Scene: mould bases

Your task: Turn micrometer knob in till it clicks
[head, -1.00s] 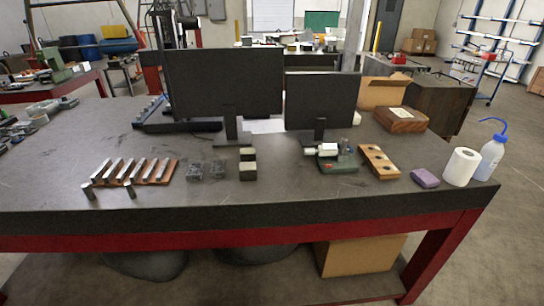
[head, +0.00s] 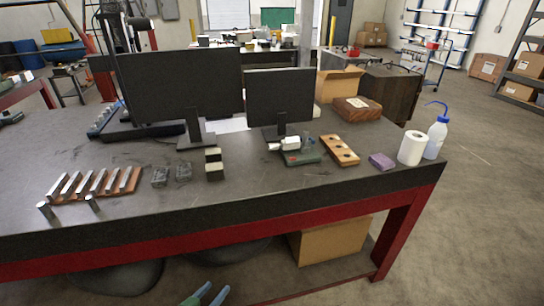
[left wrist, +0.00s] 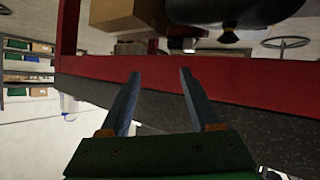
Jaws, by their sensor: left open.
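A small device with a green base (head: 303,158) and a white cylinder (head: 290,143) on top, which looks like the micrometer in its stand, sits on the dark table in front of the smaller monitor. Its knob is too small to make out clearly. My left gripper (head: 216,290) shows at the bottom edge of the head view, in front of the table and well short of the device. In the left wrist view its two fingers (left wrist: 160,75) are apart with nothing between them. My right gripper is not in view.
A wooden block with holes (head: 340,150) lies right of the device, then a purple block (head: 382,161), a paper roll (head: 412,148) and a wash bottle (head: 436,138). Dark and pale blocks (head: 214,163) stand to its left. The table's red front beam (head: 150,256) lies beyond my gripper.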

